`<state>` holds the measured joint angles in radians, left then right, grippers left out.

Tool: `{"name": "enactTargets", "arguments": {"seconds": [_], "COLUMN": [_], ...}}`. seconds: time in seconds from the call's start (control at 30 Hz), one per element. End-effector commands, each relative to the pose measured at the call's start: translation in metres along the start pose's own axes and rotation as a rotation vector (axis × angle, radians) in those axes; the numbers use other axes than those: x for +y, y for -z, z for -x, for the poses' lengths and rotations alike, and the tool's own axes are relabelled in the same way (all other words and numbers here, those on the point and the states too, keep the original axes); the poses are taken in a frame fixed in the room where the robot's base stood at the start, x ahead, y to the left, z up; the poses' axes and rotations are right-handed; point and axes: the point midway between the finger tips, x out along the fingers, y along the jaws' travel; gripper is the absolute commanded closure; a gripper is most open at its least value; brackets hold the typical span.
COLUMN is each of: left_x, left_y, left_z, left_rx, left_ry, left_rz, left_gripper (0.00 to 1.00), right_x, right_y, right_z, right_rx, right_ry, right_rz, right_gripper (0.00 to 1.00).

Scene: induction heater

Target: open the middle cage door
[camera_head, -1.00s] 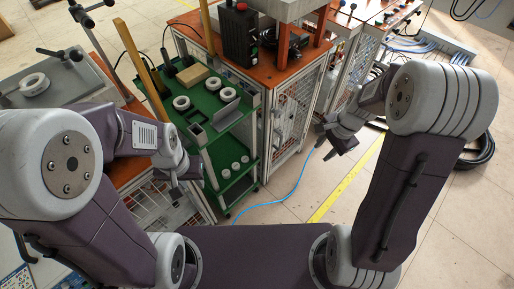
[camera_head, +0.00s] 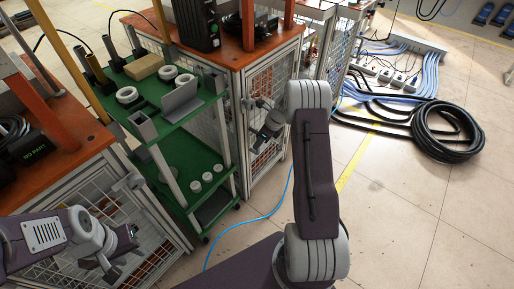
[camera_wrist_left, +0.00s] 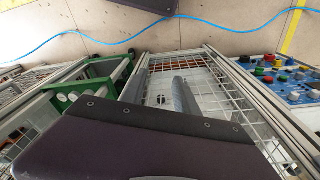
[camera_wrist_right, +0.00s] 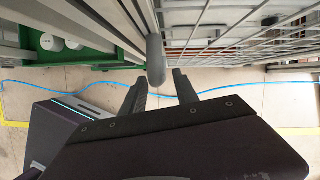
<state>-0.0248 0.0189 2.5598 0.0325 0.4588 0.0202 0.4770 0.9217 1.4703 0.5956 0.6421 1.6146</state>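The middle cage (camera_head: 283,72) is an orange-topped cabinet with white mesh sides, right of the green cart in the head view. Its mesh door appears closed. My right gripper (camera_head: 254,122) is in front of this mesh. In the right wrist view its two fingers (camera_wrist_right: 160,82) are apart, and a rounded grey bar (camera_wrist_right: 156,58), apparently the door handle, ends between or just beyond their tips; I cannot tell whether they touch. My left gripper (camera_head: 122,250) has its fingers apart and empty, in front of the left cage (camera_head: 165,232); it also shows in the left wrist view (camera_wrist_left: 160,88).
The green cart (camera_head: 185,150) with several white rings and cylinders stands close left of the middle cage. A blue hose (camera_head: 247,217) lies on the floor. A black cable coil (camera_head: 448,132) and power strips lie at right. Floor at front right is clear.

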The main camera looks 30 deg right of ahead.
Motion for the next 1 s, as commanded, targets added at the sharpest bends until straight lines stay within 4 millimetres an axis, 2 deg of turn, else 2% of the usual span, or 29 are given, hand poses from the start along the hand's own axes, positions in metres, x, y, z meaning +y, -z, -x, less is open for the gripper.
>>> {"name": "enactTargets", "arguments": {"seconds": [0.03, 0.13, 0.43, 0.47, 0.57, 0.6, 1.0], "left_x": [0.0, 0.0, 0.0, 0.0, 0.0, 0.0, 0.0], "left_y": [-0.001, -0.001, -0.001, -0.001, -0.001, -0.001, -0.001], "left_z": [-0.009, -0.012, -0.012, -0.012, -0.012, -0.012, -0.012], "left_rx": [0.0, 0.0, 0.0, 0.0, 0.0, 0.0, 0.0], "left_ry": [0.0, 0.0, 0.0, 0.0, 0.0, 0.0, 0.0], "left_rz": [0.0, 0.0, 0.0, 0.0, 0.0, 0.0, 0.0], "left_gripper": [0.64, 0.64, 0.64, 0.64, 0.64, 0.64, 0.64], "right_x": [0.0, 0.0, 0.0, 0.0, 0.0, 0.0, 0.0], "right_y": [0.002, 0.0, -0.001, -0.001, -0.001, -0.001, -0.001], "right_z": [-0.012, -0.021, -0.023, -0.023, -0.023, -0.023, -0.023], "right_rx": [0.0, 0.0, 0.0, 0.0, 0.0, 0.0, 0.0], "right_ry": [-0.001, 0.0, 0.001, 0.001, 0.001, 0.001, 0.001], "right_rz": [0.001, 0.002, 0.002, 0.002, 0.002, 0.002, 0.002], "right_gripper": [0.64, 0.64, 0.64, 0.69, 0.97, 1.0, 1.0]}}
